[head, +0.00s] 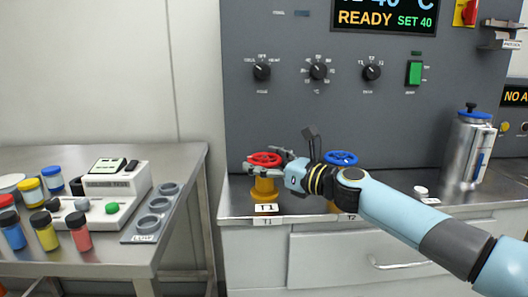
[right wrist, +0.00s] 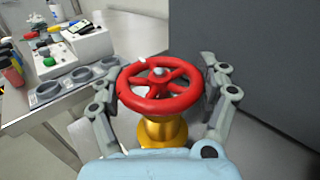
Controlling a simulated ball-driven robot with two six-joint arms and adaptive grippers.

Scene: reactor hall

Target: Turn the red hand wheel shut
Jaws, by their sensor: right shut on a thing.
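The red hand wheel (head: 265,157) sits on a yellow valve body (head: 264,188) labelled T1, at the left front of the steel counter. In the right wrist view the wheel (right wrist: 160,84) faces up, with its spokes and pale hub in plain sight. My right gripper (head: 269,162) comes in from the right and is shut on the wheel, one finger on each side of the rim. Whether the valve is open or closed cannot be told. My left gripper is out of view.
A blue hand wheel (head: 341,158) labelled T2 stands close by, partly behind my right arm. A grey control panel (head: 290,110) rises behind. A steel flask (head: 467,150) stands at right. A side table (head: 185,165) at left holds jars and a tester.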

